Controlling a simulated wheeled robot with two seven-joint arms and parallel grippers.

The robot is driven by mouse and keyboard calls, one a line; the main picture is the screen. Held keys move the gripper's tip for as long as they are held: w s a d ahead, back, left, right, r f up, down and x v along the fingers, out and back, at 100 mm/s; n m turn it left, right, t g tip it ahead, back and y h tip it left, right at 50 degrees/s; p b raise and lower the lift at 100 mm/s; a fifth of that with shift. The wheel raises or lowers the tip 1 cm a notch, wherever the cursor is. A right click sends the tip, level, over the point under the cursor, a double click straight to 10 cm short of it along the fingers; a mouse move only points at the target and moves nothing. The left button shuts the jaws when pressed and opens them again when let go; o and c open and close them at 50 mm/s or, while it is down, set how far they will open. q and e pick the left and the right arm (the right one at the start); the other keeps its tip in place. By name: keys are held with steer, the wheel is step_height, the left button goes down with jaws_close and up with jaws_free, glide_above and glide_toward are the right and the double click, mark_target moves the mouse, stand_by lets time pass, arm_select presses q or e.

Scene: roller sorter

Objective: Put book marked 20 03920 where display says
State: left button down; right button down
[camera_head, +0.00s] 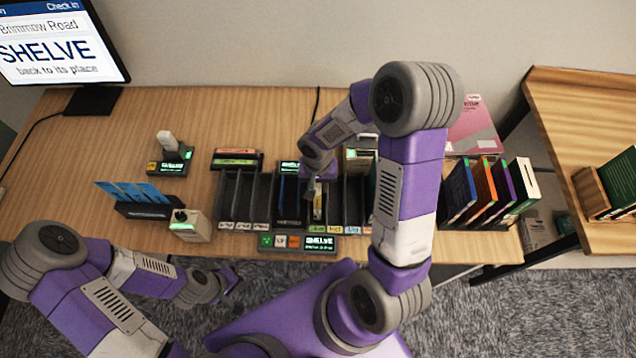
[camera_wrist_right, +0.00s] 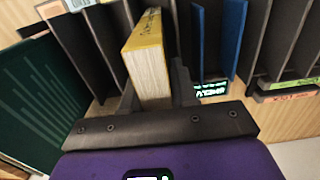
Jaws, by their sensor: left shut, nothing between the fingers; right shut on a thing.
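The monitor (camera_head: 55,45) at the top left reads "SHELVE back to its place". My right gripper (camera_head: 318,188) is over the black slotted sorter (camera_head: 232,200) and shut on a yellow book (camera_head: 318,208). In the right wrist view the yellow book (camera_wrist_right: 148,65) is gripped between both fingers (camera_wrist_right: 155,92), among the sorter's black dividers. I cannot tell how deep it sits, and its number is not readable. My left gripper (camera_head: 232,280) is shut and empty, low in front of the desk.
A blue book (camera_wrist_right: 233,35) stands in a nearby slot. A scanner (camera_head: 170,148), a blue card holder (camera_head: 140,205) and a small printer (camera_head: 190,226) are on the left. Upright books (camera_head: 485,190) stand on the right. A second table (camera_head: 575,115) is at far right.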

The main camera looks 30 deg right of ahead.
steer(key=shift+f, duration=0.1)
steer(key=c, duration=0.8)
jaws_free()
step_height(320, 180, up, 8)
steer(key=shift+f+p, duration=0.15)
steer(key=shift+p, duration=0.5)
